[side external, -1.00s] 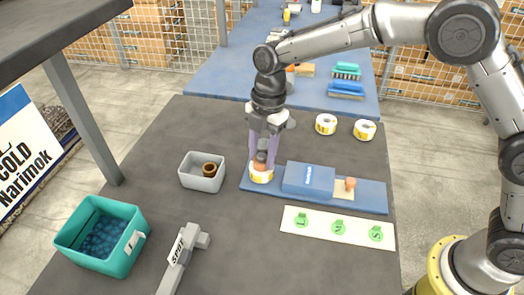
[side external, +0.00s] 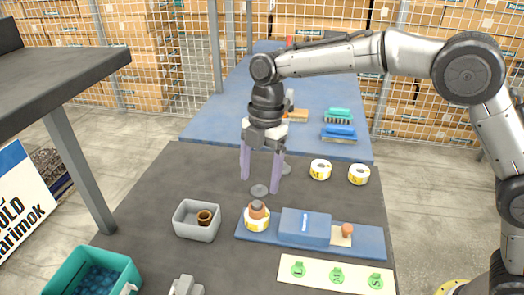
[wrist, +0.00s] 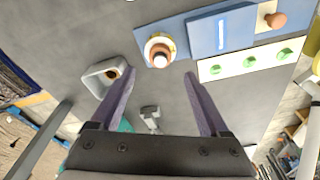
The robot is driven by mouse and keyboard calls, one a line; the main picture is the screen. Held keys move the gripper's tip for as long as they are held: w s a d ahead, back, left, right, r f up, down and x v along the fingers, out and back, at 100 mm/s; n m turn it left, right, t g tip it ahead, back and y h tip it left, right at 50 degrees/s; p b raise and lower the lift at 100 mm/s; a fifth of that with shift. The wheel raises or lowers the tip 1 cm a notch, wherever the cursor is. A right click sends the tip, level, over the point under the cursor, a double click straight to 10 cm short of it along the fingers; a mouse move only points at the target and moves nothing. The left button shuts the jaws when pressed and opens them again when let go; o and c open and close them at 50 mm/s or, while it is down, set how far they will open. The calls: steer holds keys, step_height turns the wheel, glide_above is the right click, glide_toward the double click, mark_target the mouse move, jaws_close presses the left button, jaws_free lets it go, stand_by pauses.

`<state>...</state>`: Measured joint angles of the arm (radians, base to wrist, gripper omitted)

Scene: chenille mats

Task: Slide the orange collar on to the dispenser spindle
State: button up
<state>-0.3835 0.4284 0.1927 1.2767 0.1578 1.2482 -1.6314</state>
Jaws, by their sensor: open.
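The orange collar (side external: 257,212) is on top of a white and yellow label roll (side external: 257,224), at the left end of the blue dispenser base. In the wrist view the collar (wrist: 153,48) shows as an orange ring around the pale tip of the spindle (wrist: 161,60). How far down it sits is hard to tell. My gripper (side external: 260,184) is open and empty, with its purple fingers raised above and behind the collar in the side view. The fingers (wrist: 157,82) are spread apart in the wrist view, clear of the collar.
A grey bin (side external: 184,222) with a brown ring (side external: 204,217) stands left of the dispenser (side external: 303,228). An orange knob (side external: 347,230) sits at its right. Two label rolls (side external: 320,169) lie behind. A lettered strip (side external: 318,275) and teal bin (side external: 75,275) are in front.

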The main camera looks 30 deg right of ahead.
step_height(320, 180, up, 6)
steer(key=d, duration=0.1)
steer(key=shift+w, duration=0.15)
steer(key=shift+r, duration=0.1)
steer(key=shift+d, duration=0.1)
steer(key=s+d+r+m+t, duration=0.4)
steer(key=s+d+r+m, duration=0.1)
steer(key=s+d+r, duration=0.75)
steer(key=s+d+f+m+t, duration=0.1)
steer(key=s+d+f+m, duration=0.3)
steer(key=s+f+m, duration=0.2)
steer(key=s+d+f+m+t+h, duration=0.1)
steer(key=s+d+f+m, duration=0.2)
steer(key=s+f+m, duration=0.4)
steer(key=s+m, duration=0.2)
steer(key=m, duration=0.2)
steer(key=shift+s+d+f+m+h, duration=0.15)
steer(key=shift+s+d+m+h, duration=0.15)
steer(key=shift+s+d, duration=0.1)
